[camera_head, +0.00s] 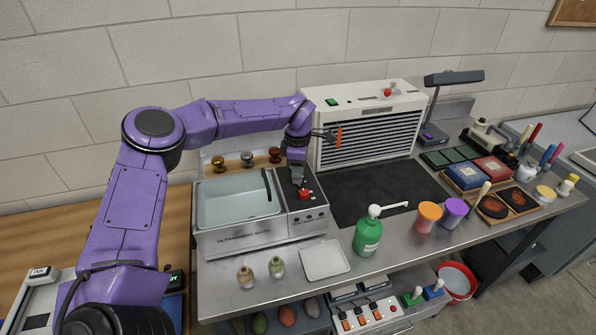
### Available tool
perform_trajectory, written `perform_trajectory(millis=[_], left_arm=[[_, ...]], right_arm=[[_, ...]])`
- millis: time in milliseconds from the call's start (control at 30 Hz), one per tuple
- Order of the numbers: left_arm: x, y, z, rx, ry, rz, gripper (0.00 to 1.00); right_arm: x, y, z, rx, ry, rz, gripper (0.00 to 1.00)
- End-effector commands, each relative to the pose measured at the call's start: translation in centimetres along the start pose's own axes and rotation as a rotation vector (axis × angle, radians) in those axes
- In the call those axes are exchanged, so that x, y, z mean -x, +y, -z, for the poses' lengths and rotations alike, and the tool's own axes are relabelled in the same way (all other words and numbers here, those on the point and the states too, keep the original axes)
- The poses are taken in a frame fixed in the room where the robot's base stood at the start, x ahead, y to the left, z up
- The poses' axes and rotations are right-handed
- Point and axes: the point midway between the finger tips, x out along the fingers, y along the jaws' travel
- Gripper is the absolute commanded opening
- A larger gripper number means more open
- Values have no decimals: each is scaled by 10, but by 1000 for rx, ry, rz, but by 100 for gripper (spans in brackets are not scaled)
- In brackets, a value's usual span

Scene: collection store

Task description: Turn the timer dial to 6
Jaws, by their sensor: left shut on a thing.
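The ultrasonic bath (243,238) stands at the left of the steel bench, with an open basin and a dark control panel on its right side. A red knob (304,194), which looks like the timer dial, shows on top of that panel. My left gripper (301,186) comes down from above onto it and is shut on it. The gripper hides part of the knob, and its scale and pointer are too small to read. My right gripper is not in view.
Three knobs (247,159) sit behind the basin. A white vented unit (366,132) stands behind right, with an orange piece (338,137) near my wrist. A green pump bottle (368,233), a white tray (325,260) and two small bottles (246,277) stand in front. The dark mat (385,188) is clear.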

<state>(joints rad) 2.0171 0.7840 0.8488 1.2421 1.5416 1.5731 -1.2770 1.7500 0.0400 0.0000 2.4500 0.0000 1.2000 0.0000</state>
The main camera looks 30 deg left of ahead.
Motion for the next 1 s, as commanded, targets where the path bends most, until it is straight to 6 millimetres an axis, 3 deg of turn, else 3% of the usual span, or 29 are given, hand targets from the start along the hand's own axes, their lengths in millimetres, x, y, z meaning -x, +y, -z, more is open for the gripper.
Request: perform_trajectory(millis=[33,100,467,800,1000], left_arm=[[-2,0,2,2,4,2,40],[-2,0,1,2,4,2,56],[7,1,-1,0,0,-3,56],[82,2,1,3,0,-3,56],[103,1,1,2,1,1,56]], right_arm=[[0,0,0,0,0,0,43],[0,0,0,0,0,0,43],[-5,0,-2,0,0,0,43],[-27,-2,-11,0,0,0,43],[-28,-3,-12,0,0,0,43]])
